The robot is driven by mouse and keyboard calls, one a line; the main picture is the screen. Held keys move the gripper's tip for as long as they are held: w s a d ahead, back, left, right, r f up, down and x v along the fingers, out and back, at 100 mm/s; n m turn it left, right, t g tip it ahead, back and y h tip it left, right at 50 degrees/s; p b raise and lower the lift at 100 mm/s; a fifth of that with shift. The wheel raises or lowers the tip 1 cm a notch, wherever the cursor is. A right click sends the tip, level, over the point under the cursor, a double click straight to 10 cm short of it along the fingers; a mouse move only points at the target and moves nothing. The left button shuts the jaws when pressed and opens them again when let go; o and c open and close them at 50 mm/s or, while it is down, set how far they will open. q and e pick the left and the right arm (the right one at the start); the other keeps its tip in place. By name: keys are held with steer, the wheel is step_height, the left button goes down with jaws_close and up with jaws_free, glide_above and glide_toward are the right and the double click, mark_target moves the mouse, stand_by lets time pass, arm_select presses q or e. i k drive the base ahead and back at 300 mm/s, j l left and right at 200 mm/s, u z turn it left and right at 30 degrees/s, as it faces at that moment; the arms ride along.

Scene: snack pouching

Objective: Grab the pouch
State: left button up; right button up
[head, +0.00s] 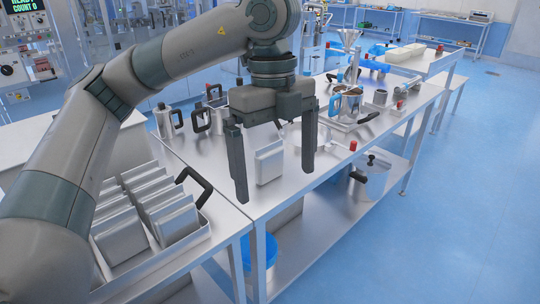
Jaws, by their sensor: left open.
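My left gripper (274,180) is open, pointing down with one finger on either side of this pouch in the picture. The fingers look apart from it; I cannot tell the exact depth between them. More similar pouches (173,216) stand in rows in a metal tray (165,264) at the lower left, partly behind my left arm. My right gripper is not in view.
A black handle (195,187) rises from the tray. Steel jugs (164,120) and a pot with ingredients (347,102) stand farther back on the table. A lidded pot (372,178) sits on the lower shelf. Bare tabletop (325,172) lies right of the pouch.

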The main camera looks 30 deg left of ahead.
mark_target(269, 160)
steer(key=i+j, duration=0.35)
steer(key=i, duration=0.15)
steer(key=i+j, duration=0.35)
steer(key=i, duration=0.1)
